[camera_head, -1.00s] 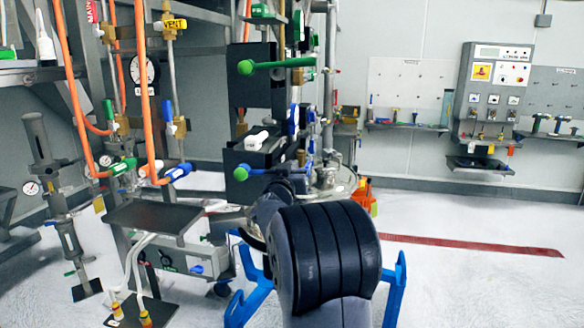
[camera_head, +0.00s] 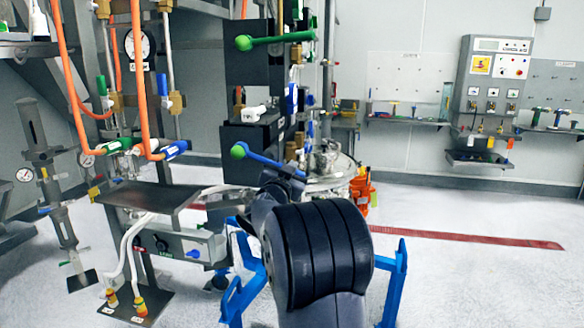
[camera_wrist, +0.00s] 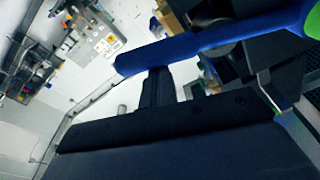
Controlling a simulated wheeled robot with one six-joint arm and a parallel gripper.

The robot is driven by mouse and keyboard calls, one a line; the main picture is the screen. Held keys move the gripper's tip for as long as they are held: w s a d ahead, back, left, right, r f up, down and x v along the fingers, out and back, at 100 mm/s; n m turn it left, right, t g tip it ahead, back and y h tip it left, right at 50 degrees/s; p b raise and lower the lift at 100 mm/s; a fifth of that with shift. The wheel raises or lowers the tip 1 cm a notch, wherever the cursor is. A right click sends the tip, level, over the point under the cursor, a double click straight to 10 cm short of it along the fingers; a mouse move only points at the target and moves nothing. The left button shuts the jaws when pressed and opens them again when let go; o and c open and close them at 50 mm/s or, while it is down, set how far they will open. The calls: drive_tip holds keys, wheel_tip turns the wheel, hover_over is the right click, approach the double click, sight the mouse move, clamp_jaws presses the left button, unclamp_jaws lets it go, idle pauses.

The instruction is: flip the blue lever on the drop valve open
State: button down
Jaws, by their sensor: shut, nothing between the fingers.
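The blue lever (camera_head: 268,160) with a green ball end sticks out to the left from a dark block on the sifter frame in the head view. In the wrist view the blue lever (camera_wrist: 190,46) runs across the upper middle, its green ball (camera_wrist: 313,22) at the right edge. My gripper (camera_wrist: 157,85) is shut and empty, its dark fingertips just below the lever's underside in that picture. I cannot tell whether they touch it. In the head view my arm hides most of the gripper.
A green lever (camera_head: 275,39) sits above on the same frame. A grey flat-topped stand (camera_head: 150,194) is to the left, a blue-legged frame (camera_head: 393,285) around my arm's lower part. A control panel (camera_head: 493,90) hangs on the back wall. The floor at right is clear.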

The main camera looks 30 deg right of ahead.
drive_tip(key=w+a+f+m+g+b, duration=0.1)
drive_tip(key=w+a+f+m+b, duration=0.1)
drive_tip(key=f+m, duration=0.3)
drive_tip(key=w+a+f+m+b, duration=0.3)
drive_tip(key=f+m+b, duration=0.1)
drive_tip(key=f+m, duration=0.1)
drive_tip(key=shift+w+f+g, duration=0.15)
drive_tip(key=shift+f+g, duration=0.1)
drive_tip(key=shift+g, duration=0.15)
drive_tip(key=shift+a, duration=0.1)
drive_tip(key=shift+f, duration=0.1)
drive_tip(key=b+v, duration=0.1)
drive_tip(key=v, duration=0.9)
drive_tip(key=shift+s+a+b, duration=0.25)
drive_tip(key=shift+b, duration=0.15)
drive_tip(key=shift+w+d+m, duration=0.1)
drive_tip(key=shift+m, duration=0.2)
